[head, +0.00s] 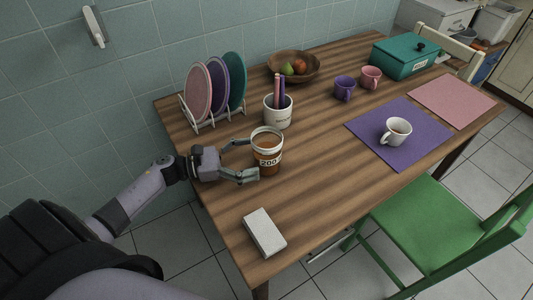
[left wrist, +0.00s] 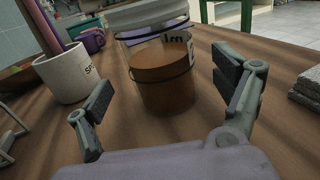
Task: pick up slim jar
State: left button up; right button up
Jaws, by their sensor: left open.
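The slim jar (head: 267,158) stands upright on the wooden table, a clear jar with brown contents and a label reading 200. It also shows in the left wrist view (left wrist: 163,85), ahead of and between the fingers. My left gripper (head: 243,160) is open, its two fingers pointing at the jar from the left. In the left wrist view the open gripper (left wrist: 168,95) is empty, with a finger on each side of the jar's lower part. I cannot tell whether either finger touches it. My right gripper is not in view.
A white pot (head: 278,116) with purple and pink sticks stands close behind the jar. A plate rack (head: 211,122) is at the back left, a fruit bowl (head: 293,67) at the back. A pale block (head: 265,232) lies near the front edge.

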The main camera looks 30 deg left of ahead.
aim_at(267, 153)
pick_arm(q)
jog(key=p+x, duration=0.1)
jog(key=x, duration=0.4)
jog(key=c, duration=1.7)
jog(key=shift+r, duration=0.25)
notch_tip(267, 153, up, 19)
jog(key=shift+w+r, duration=0.1)
jog(key=shift+r, duration=0.15)
dwell(0.7)
